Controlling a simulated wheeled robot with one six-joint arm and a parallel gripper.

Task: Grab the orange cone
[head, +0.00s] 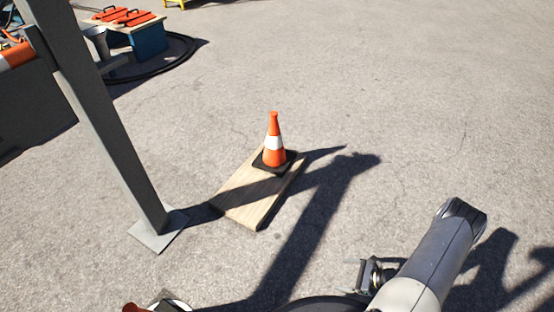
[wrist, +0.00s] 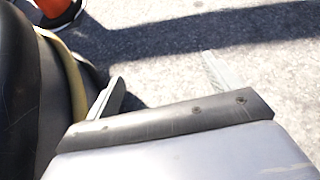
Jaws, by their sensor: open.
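The orange cone (head: 274,145) has a white band and a dark square base. It stands upright on the far end of a wooden board (head: 242,205) on the pavement, near the middle of the head view. My gripper (head: 350,276) is low and right of centre in the head view, well apart from the cone. In the wrist view its two fingers (wrist: 162,72) are spread with only pavement and shadow between them. An orange and dark object (wrist: 56,12) is cut off at the wrist view's top left; I cannot tell what it is.
A grey steel post (head: 105,120) on a flat foot plate (head: 158,230) stands left of the board. A blue-sided stand (head: 150,40) with orange items and a black cable loop (head: 185,55) lie at the upper left. Pavement right of the cone is clear.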

